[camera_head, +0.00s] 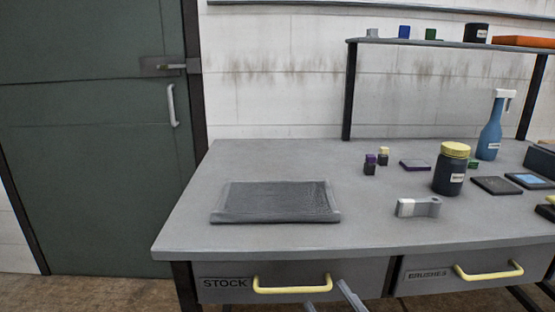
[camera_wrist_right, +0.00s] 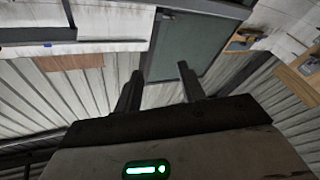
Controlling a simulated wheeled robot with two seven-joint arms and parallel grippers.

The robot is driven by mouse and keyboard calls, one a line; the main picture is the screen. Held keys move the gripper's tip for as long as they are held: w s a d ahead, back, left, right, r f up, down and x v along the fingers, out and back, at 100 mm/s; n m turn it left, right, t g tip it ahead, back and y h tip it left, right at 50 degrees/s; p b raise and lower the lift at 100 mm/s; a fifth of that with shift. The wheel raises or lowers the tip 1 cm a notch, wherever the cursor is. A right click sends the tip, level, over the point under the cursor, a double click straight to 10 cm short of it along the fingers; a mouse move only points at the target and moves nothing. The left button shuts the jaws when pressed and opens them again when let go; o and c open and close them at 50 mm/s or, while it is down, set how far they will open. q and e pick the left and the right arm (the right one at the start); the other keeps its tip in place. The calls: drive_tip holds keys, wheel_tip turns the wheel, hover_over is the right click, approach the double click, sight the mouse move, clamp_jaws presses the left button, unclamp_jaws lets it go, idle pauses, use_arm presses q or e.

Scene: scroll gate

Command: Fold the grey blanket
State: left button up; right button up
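The grey blanket (camera_head: 277,201) lies flat as a dark rectangle on the left part of the grey workbench (camera_head: 230,160). Its left, right and front edges look slightly raised or rolled. My right gripper (camera_head: 324,293) shows only by its fingertips at the bottom of the head view, in front of the drawers and below the bench top, apart from the blanket. In the right wrist view its two fingers (camera_wrist_right: 160,72) stand apart with nothing between them. My left gripper is in neither view.
A raised shelf (camera_head: 450,44) spans the back. Yellow drawer handles (camera_head: 292,288) stick out in front.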

use_arm(q)
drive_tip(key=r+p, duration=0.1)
drive_tip(key=p, duration=0.2)
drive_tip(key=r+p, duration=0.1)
drive_tip(key=p, duration=0.1)
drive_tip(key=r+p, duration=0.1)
drive_tip(key=p, duration=0.2)
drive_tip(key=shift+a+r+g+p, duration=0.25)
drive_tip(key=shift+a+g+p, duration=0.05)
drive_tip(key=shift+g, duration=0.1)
use_arm(e)
drive_tip(key=s+d+f+m+g+h, duration=0.2)
drive_tip(key=s+d+f+m+g, duration=0.1)
drive_tip(key=f, duration=0.4)
drive_tip(key=s+d+f+m+g+h, duration=0.3)
drive_tip(key=s+f+m+g, duration=0.2)
drive_tip(key=f, duration=0.3)
drive_tip(key=shift+s, duration=0.35)
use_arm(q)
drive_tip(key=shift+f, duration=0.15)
use_arm(e)
drive_tip(key=shift+f, duration=0.1)
